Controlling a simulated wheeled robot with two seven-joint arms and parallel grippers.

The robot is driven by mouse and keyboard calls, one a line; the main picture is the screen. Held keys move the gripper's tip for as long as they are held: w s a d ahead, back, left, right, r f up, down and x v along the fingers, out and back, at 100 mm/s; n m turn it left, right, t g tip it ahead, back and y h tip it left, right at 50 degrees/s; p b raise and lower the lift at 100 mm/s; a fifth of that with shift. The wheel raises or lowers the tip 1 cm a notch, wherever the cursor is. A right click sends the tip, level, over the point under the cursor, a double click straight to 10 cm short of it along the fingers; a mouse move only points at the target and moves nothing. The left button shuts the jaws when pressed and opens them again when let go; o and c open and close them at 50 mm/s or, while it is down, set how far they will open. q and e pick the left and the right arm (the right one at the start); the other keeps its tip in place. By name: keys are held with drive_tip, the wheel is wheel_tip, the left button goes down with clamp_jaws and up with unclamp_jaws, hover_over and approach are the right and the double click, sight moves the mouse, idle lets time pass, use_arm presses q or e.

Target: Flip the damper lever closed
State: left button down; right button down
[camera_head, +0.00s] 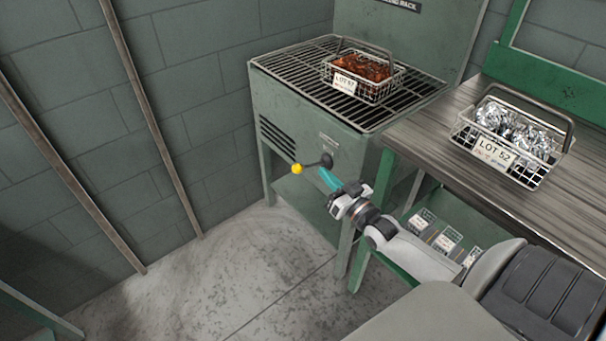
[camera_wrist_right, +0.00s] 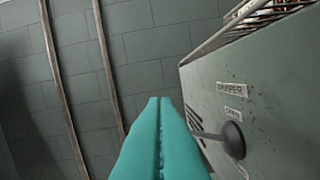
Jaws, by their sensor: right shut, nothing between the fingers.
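The damper lever (camera_head: 311,164) is on the front of the green rack cabinet (camera_head: 345,150). It has a dark round hub and a rod ending in a yellow knob (camera_head: 297,168), pointing left in the head view. In the right wrist view the hub (camera_wrist_right: 232,139) sits below a DAMPER label (camera_wrist_right: 232,89), and the rod runs left behind my fingers, which hide the knob. My right gripper (camera_head: 325,175) is shut and empty, its teal fingertips just below the rod, near the hub. I cannot tell whether they touch it. My left gripper is not in view.
A wire basket of reddish-brown pieces (camera_head: 356,92), tagged LOT 57, stands on the rack's grate. A basket of shiny metal pieces (camera_head: 483,150), tagged LOT 52, stands on the bench (camera_head: 425,130) at right. The floor left of the cabinet is clear.

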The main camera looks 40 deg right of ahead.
sight(307, 167)
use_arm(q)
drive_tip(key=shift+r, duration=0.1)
use_arm(e)
drive_tip(key=shift+r, duration=0.25)
drive_tip(key=shift+w, duration=0.1)
